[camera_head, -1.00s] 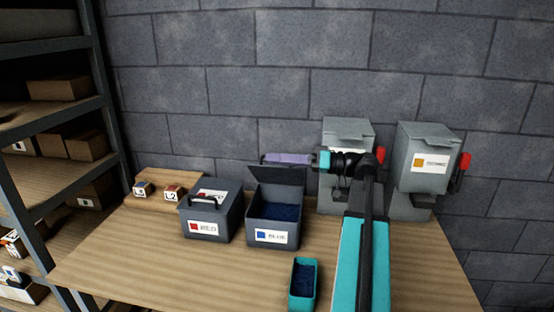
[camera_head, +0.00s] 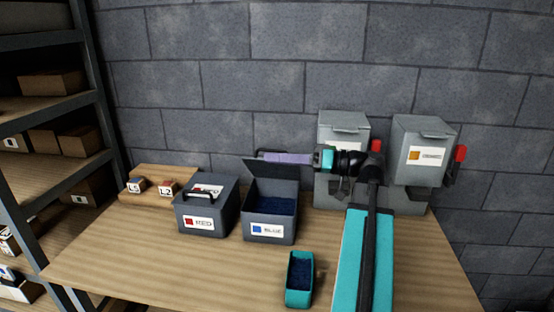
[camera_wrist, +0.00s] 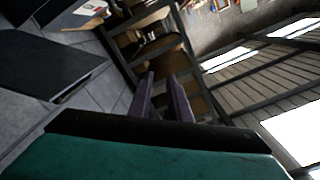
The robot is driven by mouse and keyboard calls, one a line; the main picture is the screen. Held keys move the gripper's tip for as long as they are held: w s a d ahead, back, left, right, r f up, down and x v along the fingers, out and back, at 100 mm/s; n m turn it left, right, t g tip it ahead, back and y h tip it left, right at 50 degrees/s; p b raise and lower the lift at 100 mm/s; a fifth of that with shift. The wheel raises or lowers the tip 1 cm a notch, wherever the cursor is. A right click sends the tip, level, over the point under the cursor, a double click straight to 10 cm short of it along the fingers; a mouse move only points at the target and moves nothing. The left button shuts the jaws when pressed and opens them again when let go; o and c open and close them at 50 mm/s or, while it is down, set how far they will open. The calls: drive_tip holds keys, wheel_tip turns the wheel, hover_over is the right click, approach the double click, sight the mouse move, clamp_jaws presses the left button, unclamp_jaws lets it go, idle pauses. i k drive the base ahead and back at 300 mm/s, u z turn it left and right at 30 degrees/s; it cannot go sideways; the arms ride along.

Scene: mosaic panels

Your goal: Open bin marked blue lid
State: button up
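The dark grey bin (camera_head: 272,230) with a blue square and BLUE on its label stands on the wooden table, with dark blue contents showing inside. Its lid (camera_head: 272,174) is raised and stands up at the back of the bin. My gripper (camera_head: 262,155) is level with the lid's top edge, its purple fingers pointing left along it; whether they touch the lid I cannot tell. In the wrist view the two purple fingers (camera_wrist: 162,76) are apart with nothing between them. A dark flat panel (camera_wrist: 45,55) at the left there may be the lid.
A closed RED bin (camera_head: 205,210) stands just left of the blue one. A teal tray (camera_head: 299,282) with dark blue contents lies in front. Two grey dispensers (camera_head: 425,155) with red handles stand at right. Small boxes labelled L5 and L2 (camera_head: 167,189) sit at left. The table's front left is clear.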

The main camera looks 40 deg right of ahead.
sight(258, 167)
drive_tip(key=k, duration=1)
